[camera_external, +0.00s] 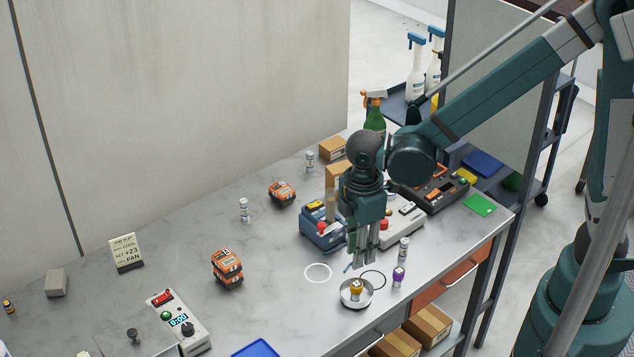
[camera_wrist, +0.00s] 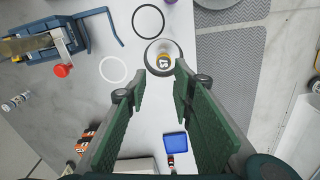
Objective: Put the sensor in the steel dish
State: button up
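The steel dish (camera_external: 346,301) is a small round shallow dish near the front edge of the table. A small yellow-orange piece, apparently the sensor (camera_external: 357,286), sits inside it. In the wrist view the dish (camera_wrist: 151,52) lies beyond my fingers, and the sensor (camera_wrist: 164,65) shows a dark-marked pale top within its rim. My gripper (camera_external: 366,263) points down above the dish. In the wrist view its two green-padded fingers (camera_wrist: 162,88) are apart with nothing between them. The gripper is clear of the sensor.
A black ring (camera_wrist: 148,8) and a white ring (camera_external: 318,281) lie beside the dish. A blue device (camera_external: 318,236) is behind left.

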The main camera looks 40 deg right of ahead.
jog(key=s+d+r+m+t, duration=0.1)
jog(key=d+r+m, duration=0.4)
jog(key=d, duration=0.7)
jog(key=s+d+r+m+t, duration=0.2)
jog(key=d+r+m, duration=0.3)
jog(key=d, duration=0.7)
jog(key=s+d+r+m+t, duration=0.2)
jog(key=d+r+m+t, duration=0.2)
jog(key=d+r, duration=0.3)
jog(key=d+m, duration=0.1)
jog(key=d, duration=0.4)
jog(key=shift+s+m, duration=0.15)
jog(key=shift+m, duration=0.25)
